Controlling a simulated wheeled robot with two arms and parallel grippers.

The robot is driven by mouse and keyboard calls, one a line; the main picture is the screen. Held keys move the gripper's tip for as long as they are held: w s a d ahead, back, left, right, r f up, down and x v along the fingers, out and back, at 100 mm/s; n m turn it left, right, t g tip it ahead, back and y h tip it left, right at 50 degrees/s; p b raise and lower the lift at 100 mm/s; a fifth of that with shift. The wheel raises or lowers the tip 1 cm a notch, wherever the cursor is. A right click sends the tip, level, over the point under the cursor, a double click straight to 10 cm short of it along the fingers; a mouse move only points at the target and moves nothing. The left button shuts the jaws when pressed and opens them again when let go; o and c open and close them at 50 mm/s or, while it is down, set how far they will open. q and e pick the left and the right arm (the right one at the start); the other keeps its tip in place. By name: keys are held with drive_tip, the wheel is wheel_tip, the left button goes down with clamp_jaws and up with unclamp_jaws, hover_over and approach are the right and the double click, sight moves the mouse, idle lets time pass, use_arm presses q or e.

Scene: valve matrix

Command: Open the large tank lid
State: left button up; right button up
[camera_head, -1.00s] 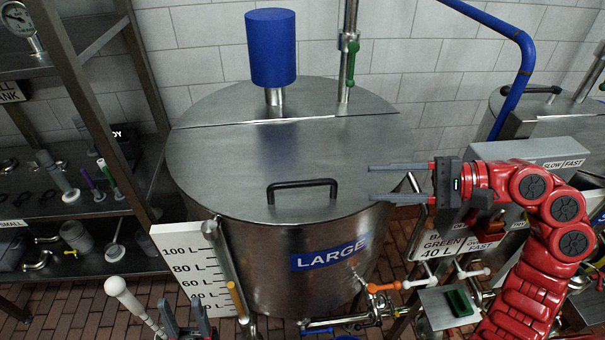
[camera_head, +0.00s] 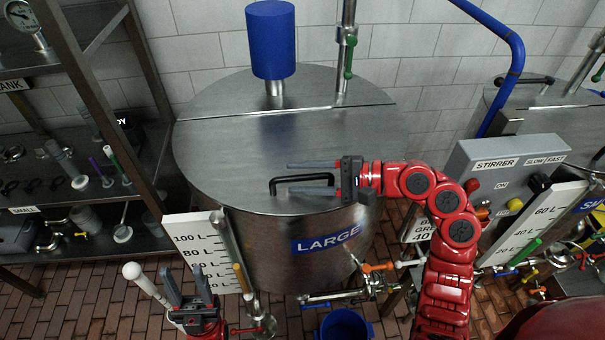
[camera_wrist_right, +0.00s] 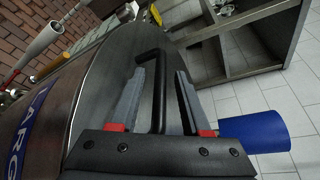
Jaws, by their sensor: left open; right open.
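The large tank (camera_head: 320,222) is a steel drum with a blue LARGE label. Its lid (camera_head: 230,150) lies flat and closed, with a black bar handle (camera_head: 300,179) near the front edge. My right gripper (camera_head: 288,178) is open at the handle. In the right wrist view, the handle (camera_wrist_right: 152,85) lies between the two spread fingers of the right gripper (camera_wrist_right: 158,88); I cannot tell if either finger touches it. My left gripper (camera_head: 187,287) is open and empty, low in front of the tank near the level scale.
A blue motor cylinder (camera_head: 271,40) stands on the tank's rear top, with a pipe with a green handle (camera_head: 349,55) beside it. A white level scale (camera_head: 195,248) is at the tank's front left. A grey stirrer box (camera_head: 500,165) stands right. A blue bucket (camera_head: 345,325) sits below.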

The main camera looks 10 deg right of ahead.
drive_tip(key=shift+c, duration=0.3)
clamp_jaws()
idle(1.1)
